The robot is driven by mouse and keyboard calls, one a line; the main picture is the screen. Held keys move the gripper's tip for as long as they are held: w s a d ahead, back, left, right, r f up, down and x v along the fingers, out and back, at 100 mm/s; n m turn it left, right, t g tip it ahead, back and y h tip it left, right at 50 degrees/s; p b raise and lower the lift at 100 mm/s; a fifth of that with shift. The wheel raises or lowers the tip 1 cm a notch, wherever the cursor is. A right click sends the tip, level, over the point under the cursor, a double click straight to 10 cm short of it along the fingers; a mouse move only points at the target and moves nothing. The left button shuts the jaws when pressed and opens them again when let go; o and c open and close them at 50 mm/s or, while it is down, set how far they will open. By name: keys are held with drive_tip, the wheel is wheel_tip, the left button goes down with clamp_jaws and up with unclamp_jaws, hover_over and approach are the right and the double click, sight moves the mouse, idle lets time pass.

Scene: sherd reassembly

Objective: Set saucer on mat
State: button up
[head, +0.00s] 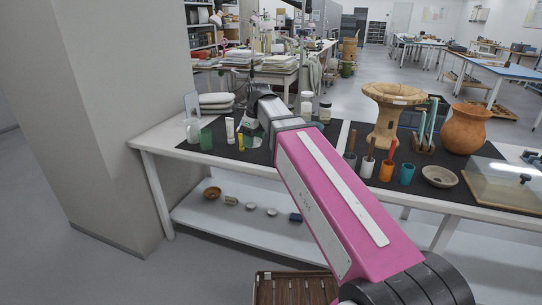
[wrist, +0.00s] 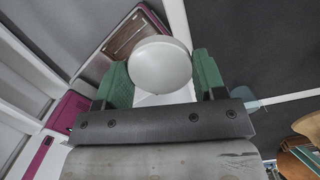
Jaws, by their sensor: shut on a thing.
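A pale, round saucer (wrist: 160,66) is in my gripper (wrist: 163,76) in the wrist view. The two green fingers are shut on it, one at each side, and its smooth round face shows. In the head view my pink arm reaches over the table, and I cannot make out the saucer clearly there. Two dark mats lie on the white table, a left mat (head: 217,152) and a right mat (head: 487,194), with a white strip between them. I cannot tell which one the task means.
Jars and tubes, including a green cup (head: 206,140), stand on the left mat. Small items lie on the lower shelf (head: 225,222).

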drive_tip(key=shift+w+a+m, duration=0.1)
drive_tip(key=shift+a+m, duration=0.1)
drive_tip(key=shift+m, duration=0.1)
drive_tip(key=shift+w, duration=0.25)
drive_tip(key=w+d+f, duration=0.2)
drive_tip(key=w, duration=0.1)
drive_tip(key=w+d+f, duration=0.4)
drive_tip(key=w, duration=0.1)
drive_tip(key=shift+w+d+f, duration=0.3)
drive_tip(key=shift+w+d, duration=0.05)
drive_tip(key=shift+d+f, duration=0.1)
drive_tip(key=shift+f, duration=2)
drive_tip(key=shift+f, duration=0.1)
drive_tip(key=o, duration=1)
drive_tip(key=shift+c, duration=0.2)
